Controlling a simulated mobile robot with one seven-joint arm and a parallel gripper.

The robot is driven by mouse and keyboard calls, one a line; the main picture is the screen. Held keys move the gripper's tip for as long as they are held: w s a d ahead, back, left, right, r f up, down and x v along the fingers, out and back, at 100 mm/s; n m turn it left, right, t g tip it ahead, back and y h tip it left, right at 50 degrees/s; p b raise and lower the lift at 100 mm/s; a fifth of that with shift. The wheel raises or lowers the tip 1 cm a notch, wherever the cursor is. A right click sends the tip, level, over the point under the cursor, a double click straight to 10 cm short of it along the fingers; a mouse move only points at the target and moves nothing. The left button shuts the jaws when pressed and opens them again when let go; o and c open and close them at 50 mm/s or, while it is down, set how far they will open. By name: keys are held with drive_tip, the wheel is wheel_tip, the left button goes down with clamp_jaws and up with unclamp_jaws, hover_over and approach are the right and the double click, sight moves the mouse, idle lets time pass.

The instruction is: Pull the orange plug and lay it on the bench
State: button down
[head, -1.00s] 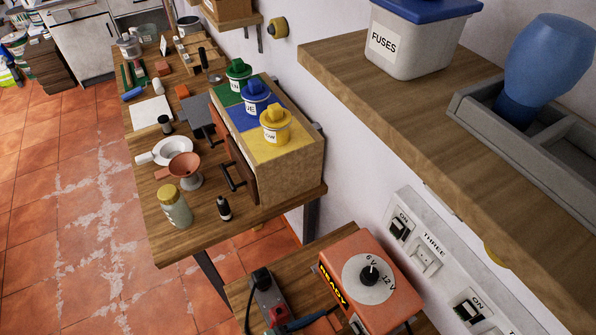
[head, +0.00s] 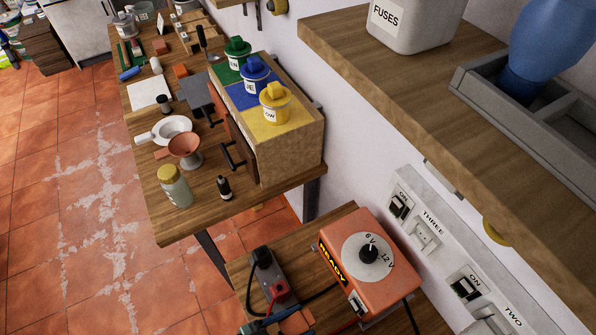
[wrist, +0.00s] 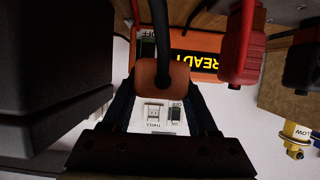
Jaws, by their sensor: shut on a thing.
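The orange plug (wrist: 165,75) shows in the wrist view with a black cord rising from it in the picture. My gripper (wrist: 165,85) is shut on it, its dark fingers on either side. The plug's pins are hidden. Behind it, socket three (wrist: 155,113) on the wall strip shows bare, with nothing in it; it also shows empty in the head view (head: 424,234). The wooden bench (head: 215,215) stands at the left in the head view.
In the wrist view, a red connector (wrist: 240,50) is close.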

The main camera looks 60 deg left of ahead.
drive_tip(key=shift+f, duration=0.15)
wheel_tip(320, 180, down, 7)
drive_tip(key=b, duration=0.9)
drive_tip(key=shift+f, duration=0.2)
drive_tip(key=shift+f+b, duration=0.65)
drive_tip(key=shift+b, duration=0.05)
idle(0.5)
drive_tip(key=shift+c, duration=0.5)
unclamp_jaws()
drive_tip(key=shift+s, duration=0.1)
drive_tip(key=b+v, duration=0.3)
drive_tip(key=v, duration=0.9)
drive_tip(key=shift+s+r, duration=0.25)
drive_tip(key=shift+s, duration=0.1)
